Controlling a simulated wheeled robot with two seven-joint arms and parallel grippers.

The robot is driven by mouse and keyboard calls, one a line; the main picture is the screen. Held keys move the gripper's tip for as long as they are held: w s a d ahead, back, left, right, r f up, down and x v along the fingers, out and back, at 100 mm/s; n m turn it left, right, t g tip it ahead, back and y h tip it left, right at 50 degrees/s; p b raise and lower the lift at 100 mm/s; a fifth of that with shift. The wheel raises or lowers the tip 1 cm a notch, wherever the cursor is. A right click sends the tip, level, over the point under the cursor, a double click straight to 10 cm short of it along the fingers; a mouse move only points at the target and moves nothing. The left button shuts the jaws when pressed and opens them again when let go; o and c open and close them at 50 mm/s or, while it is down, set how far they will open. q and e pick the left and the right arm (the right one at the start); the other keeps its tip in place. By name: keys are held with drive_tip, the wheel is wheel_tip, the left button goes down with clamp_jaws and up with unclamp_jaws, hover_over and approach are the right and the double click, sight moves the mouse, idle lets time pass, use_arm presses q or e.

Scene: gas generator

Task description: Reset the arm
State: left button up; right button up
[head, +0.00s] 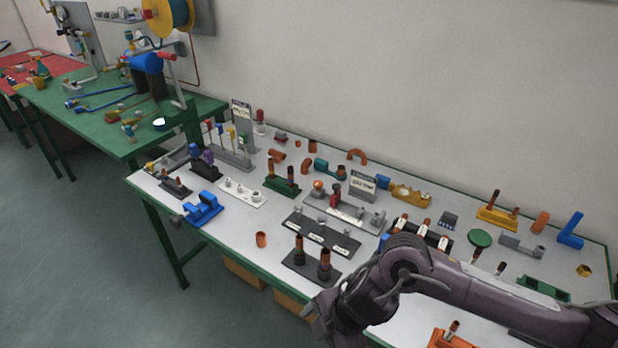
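My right arm comes in from the right, over the front right part of the white-topped table (222,226). Its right gripper end (322,322) points down near the table's front edge, at the bottom of the picture. The fingertips cannot be made out, so I cannot tell whether it is open or shut. No held object shows at it. My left gripper is not in view. The arm hides part of the table's front right.
The table holds many pipe fittings and stands, among them a blue vise (203,209), a dark base with two copper posts (312,266) and a loose copper ring (261,239). A green table (85,118) stands at the left. Open floor (90,270) lies front left.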

drive_tip(key=a+r+m+t+y, duration=0.4)
drive_tip(key=a+r+m+t, duration=0.1)
drive_tip(key=a+r, duration=0.45)
drive_tip(key=d+f+m+t+h, duration=0.1)
drive_tip(key=d+f+m+h, duration=0.15)
drive_tip(key=d+m, duration=0.45)
drive_tip(key=d+f+m+h, duration=0.1)
drive_tip(key=d+m+h, duration=0.35)
drive_tip(key=d, duration=0.45)
drive_tip(key=s+d+f+m+g+h, duration=0.1)
drive_tip(key=s+d+f+m+g, duration=0.35)
drive_tip(key=s+d, duration=0.5)
wheel_tip(320, 180, down, 33)
drive_tip(key=s+d+b, duration=0.1)
drive_tip(key=d+b, duration=0.1)
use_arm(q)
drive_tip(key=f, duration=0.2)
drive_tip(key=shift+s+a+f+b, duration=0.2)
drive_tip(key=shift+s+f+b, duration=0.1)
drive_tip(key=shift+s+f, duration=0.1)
use_arm(e)
drive_tip(key=s+d+f+g, duration=0.1)
drive_tip(key=s+d+f, duration=0.2)
drive_tip(key=s+f, duration=1.4)
drive_tip(key=shift+s+f+g+h, duration=0.25)
drive_tip(key=shift+s+g+h, duration=0.1)
drive_tip(key=shift+s, duration=0.65)
